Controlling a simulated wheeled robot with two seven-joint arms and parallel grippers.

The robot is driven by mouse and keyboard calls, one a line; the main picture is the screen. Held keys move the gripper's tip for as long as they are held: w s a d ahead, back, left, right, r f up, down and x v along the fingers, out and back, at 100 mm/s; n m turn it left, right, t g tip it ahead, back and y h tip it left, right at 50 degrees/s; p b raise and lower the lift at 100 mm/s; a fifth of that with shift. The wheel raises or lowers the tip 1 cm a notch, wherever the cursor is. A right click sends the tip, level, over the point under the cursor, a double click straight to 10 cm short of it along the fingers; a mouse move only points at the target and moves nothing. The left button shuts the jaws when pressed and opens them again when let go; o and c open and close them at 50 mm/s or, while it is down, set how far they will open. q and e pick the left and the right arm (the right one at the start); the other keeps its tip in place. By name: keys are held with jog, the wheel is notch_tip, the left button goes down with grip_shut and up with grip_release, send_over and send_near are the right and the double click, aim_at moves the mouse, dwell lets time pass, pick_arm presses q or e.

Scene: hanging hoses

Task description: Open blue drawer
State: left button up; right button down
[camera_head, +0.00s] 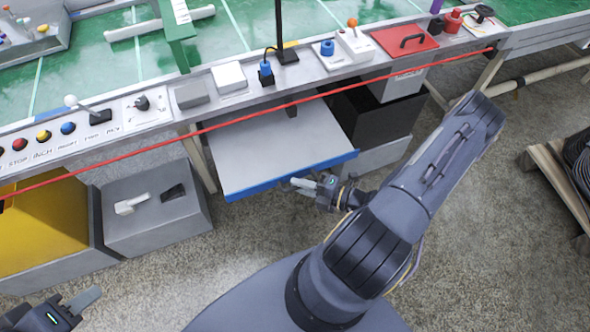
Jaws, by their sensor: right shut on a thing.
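The blue drawer (270,148) sticks out from under the workbench, with a flat grey inside and a blue front edge. My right gripper (303,184) is at the right part of the blue front edge and is shut on the drawer there; its fingers hide the exact grip point. My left gripper (88,298) is at the lower left, low and well away from the drawer. Only part of it shows, so its opening cannot be told.
A red cord (250,116) runs along the bench front above the drawer. A grey box (150,228) and a yellow bin (50,225) stand at left. A black box (375,125) is right of the drawer. Bare floor lies in front.

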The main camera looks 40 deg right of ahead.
jog(key=shift+s, duration=0.3)
jog(key=c, duration=1.5)
grip_release()
jog(key=shift+o, duration=0.2)
jog(key=v, duration=0.7)
jog(key=shift+s+d, duration=0.2)
jog(key=shift+s, duration=0.1)
